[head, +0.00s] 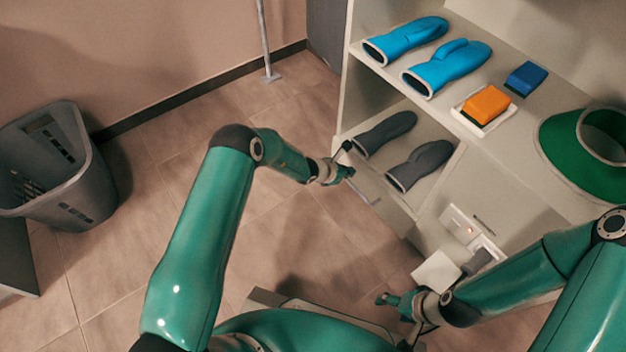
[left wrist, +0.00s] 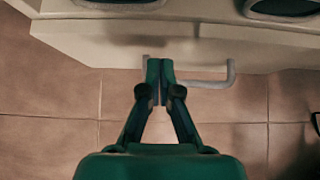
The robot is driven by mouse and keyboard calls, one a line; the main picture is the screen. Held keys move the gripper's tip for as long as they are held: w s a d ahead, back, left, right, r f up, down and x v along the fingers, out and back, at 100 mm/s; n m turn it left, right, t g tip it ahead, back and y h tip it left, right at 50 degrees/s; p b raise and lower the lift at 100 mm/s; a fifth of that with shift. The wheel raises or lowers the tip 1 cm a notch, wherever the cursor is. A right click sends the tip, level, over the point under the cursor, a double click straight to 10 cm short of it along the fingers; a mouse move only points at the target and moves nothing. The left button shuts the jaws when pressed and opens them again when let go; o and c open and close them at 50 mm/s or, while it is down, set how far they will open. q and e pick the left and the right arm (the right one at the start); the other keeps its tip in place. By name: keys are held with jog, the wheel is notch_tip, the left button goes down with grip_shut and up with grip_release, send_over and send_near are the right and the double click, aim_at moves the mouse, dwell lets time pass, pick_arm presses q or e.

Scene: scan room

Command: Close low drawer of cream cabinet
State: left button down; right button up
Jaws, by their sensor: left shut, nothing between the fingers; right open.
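The cream cabinet (head: 354,99) stands at the right in the head view. Its low drawer (head: 402,213) sticks out from the cabinet front, with two dark grey mitts (head: 385,133) behind its front panel. The drawer's grey bar handle (left wrist: 215,82) shows in the left wrist view. My left gripper (head: 348,172) is shut and empty at the drawer front, and its fingertips (left wrist: 159,66) are beside the left part of the handle. I cannot tell whether they touch the panel. My right gripper (head: 381,299) is open and low, away from the drawer.
Blue mitts (head: 447,68), an orange sponge block (head: 486,104), a blue block (head: 526,78) and a green collar-like item (head: 565,150) lie on the upper shelf. A grey bin (head: 80,180) stands at the left.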

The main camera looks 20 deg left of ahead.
pick_arm(q)
jog(key=s+a+r+m+g+h+p, duration=0.1)
jog(key=s+a+r+m+p, duration=0.15)
jog(key=s+r+p, duration=0.5)
jog(key=s+a+m+g+y+b, duration=0.25)
jog(key=s+m+g, duration=0.55)
jog(key=s+m, duration=1.75)
jog(key=s+r+t+p, duration=0.1)
jog(key=s+r+p, duration=0.1)
jog(key=r+p, duration=1.5)
jog(key=s+d+r+n+p, duration=0.1)
jog(key=s+r+p, duration=0.1)
jog(key=r+p, duration=1.5)
jog(key=shift+d+r+t, duration=0.3)
jog(key=shift+r+t, duration=0.1)
jog(key=shift+r, duration=0.05)
